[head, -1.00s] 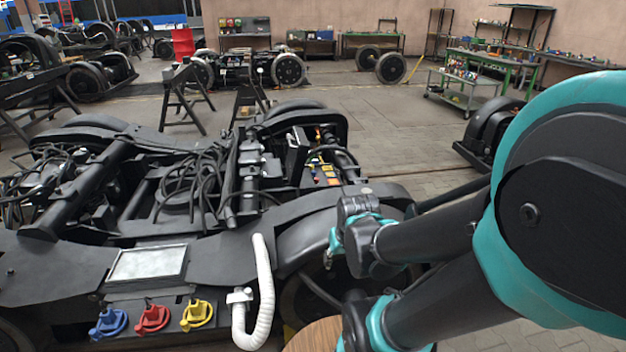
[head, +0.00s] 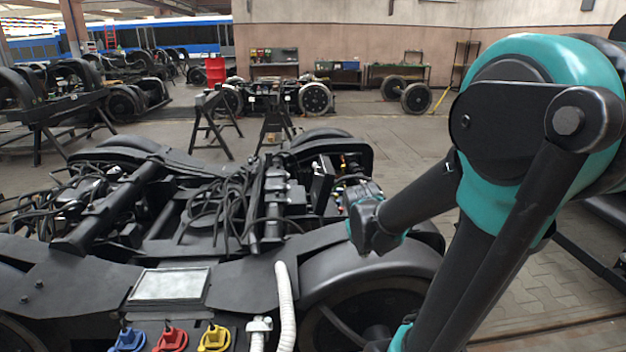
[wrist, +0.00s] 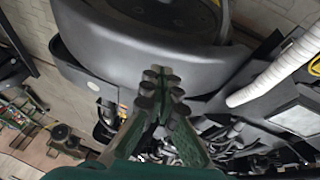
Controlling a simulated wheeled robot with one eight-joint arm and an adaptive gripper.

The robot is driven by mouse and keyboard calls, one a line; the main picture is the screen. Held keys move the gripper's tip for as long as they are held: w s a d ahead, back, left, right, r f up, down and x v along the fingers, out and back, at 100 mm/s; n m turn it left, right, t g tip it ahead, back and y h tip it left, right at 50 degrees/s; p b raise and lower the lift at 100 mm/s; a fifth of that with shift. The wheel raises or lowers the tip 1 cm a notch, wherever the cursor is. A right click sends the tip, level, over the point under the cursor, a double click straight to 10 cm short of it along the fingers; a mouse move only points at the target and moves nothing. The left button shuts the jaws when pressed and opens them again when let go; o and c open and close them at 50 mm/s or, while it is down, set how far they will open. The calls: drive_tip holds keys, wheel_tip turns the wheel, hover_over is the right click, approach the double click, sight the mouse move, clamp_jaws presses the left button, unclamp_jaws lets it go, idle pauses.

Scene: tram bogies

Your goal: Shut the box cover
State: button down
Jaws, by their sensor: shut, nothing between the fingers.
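The box cover (head: 322,182) looks like a dark upright panel on the right part of the black bogie frame in the head view. It stands raised, so the box is open. Small yellow and orange parts (head: 350,162) show just right of it, and my wrist partly hides the box. My gripper (wrist: 163,80) is shut and empty in the wrist view, with its green fingers together above the bogie's dark fender. In the head view my wrist is right of the cover, and the fingers are mostly hidden. I cannot tell whether they touch anything.
A white corrugated hose (head: 285,305), a pale plate (head: 170,285) and blue, red and yellow knobs (head: 170,340) are at the bogie's front. Loose black cables (head: 225,205) lie left of the box.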

drive_tip(key=w+a+r+n+t+h, duration=0.1)
drive_tip(key=w+a+r+n+h, duration=0.15)
drive_tip(key=w, duration=1.45)
drive_tip(key=w+a+r+n+t+h, duration=0.1)
drive_tip(key=w+r+h, duration=0.15)
drive_tip(key=w, duration=1.45)
drive_tip(key=w+a+f+n+t+h, duration=0.2)
drive_tip(key=w+a+f+t+h, duration=0.15)
drive_tip(key=w+a, duration=0.6)
drive_tip(key=w+a+f+n+t+h, duration=0.2)
drive_tip(key=w+a+f+t, duration=0.15)
drive_tip(key=w+a, duration=0.65)
drive_tip(key=w+d+g, duration=0.1)
drive_tip(key=w+d, duration=0.7)
drive_tip(key=d, duration=0.3)
drive_tip(key=shift+d+f, duration=0.4)
drive_tip(key=shift+f, duration=0.05)
drive_tip(key=shift+d, duration=0.1)
